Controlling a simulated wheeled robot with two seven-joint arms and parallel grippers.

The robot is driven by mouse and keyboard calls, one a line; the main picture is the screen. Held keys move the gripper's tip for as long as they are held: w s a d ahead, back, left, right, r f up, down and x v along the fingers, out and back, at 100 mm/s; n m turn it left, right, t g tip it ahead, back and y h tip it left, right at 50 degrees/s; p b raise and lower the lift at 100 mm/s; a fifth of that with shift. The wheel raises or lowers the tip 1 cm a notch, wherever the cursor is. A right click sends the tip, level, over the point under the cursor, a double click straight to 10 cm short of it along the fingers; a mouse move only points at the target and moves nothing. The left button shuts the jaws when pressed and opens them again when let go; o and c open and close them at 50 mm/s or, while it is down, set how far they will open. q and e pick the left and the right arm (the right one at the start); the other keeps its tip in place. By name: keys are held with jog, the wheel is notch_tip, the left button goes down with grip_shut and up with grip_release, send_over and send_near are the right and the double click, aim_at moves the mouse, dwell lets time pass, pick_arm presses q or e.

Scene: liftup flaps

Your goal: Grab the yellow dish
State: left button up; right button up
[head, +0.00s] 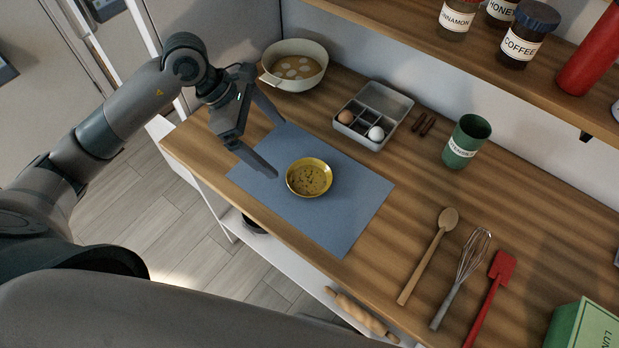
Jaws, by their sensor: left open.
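The yellow dish (309,178) is a small round bowl with a speckled inside. It sits upright on a blue-grey mat (340,225) on the wooden counter. My left gripper (279,149) comes in from the left with its two fingers spread wide and nothing between them. It is just to the left of the dish, with the lower finger's tip close to the dish's left rim. I cannot tell the exact height of the fingers above the mat. My right gripper is not in view.
A cream pot (296,65) stands behind my left gripper. A grey egg tray (372,114) and a green cup (466,141) stand toward the wall. A wooden spoon (428,255), whisk (461,279) and red spatula (489,297) lie to the right. A shelf with jars hangs above.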

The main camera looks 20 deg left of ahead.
pick_arm(q)
jog(key=b, duration=0.2)
send_near(312, 180)
jog(key=shift+d+f, duration=0.15)
jog(key=shift+f, duration=0.15)
jog(key=shift+d+f, duration=0.1)
jog(key=shift+f, duration=0.05)
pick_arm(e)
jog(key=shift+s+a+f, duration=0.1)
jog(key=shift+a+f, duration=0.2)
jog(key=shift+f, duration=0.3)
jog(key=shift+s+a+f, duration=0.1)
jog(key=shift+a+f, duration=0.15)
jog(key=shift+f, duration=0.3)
pick_arm(q)
jog(key=shift+f, duration=0.15)
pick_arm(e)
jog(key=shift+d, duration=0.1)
pick_arm(q)
jog(key=shift+d+f, duration=0.15)
jog(key=shift+f, duration=0.05)
jog(key=shift+w+b+x, duration=0.2)
jog(key=shift+b+x, duration=0.5)
jog(key=shift+x, duration=1.6)
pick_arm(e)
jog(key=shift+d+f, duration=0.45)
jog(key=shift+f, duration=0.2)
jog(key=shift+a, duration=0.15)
